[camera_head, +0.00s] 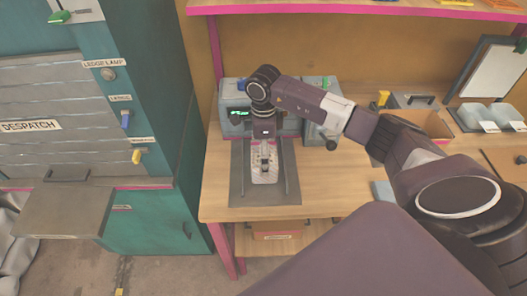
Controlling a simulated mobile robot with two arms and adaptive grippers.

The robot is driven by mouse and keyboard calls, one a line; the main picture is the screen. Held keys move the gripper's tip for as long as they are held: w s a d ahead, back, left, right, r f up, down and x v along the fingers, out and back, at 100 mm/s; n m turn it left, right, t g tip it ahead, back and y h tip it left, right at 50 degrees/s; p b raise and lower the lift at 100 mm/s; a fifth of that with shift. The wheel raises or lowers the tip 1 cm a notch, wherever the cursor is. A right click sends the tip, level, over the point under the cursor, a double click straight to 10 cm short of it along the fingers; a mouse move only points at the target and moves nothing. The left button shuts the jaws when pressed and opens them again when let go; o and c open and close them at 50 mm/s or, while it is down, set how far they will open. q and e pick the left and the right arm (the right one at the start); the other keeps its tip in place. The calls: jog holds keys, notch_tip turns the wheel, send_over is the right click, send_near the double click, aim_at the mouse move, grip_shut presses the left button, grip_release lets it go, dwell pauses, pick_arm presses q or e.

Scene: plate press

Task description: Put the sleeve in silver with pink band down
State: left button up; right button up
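A pale silver sleeve (258,178) shows at the lower end of my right gripper (265,168). It is over the grey plate (237,185) of the press on the wooden bench. The gripper points down, and its narrow fingers appear closed on the sleeve. The fingers cover the middle of the sleeve, and a pink band is too small to make out. I cannot tell whether the sleeve touches the plate. My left gripper is not in view.
The grey press housing (232,97) stands behind the plate. A teal cabinet with a despatch shutter (40,150) and grey ledge (65,212) stands left.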

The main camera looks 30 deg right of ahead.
jog(key=shift+f, duration=0.15)
jog(key=o, duration=1.1)
jog(key=shift+r+b, duration=2)
jog(key=shift+r, duration=4.2)
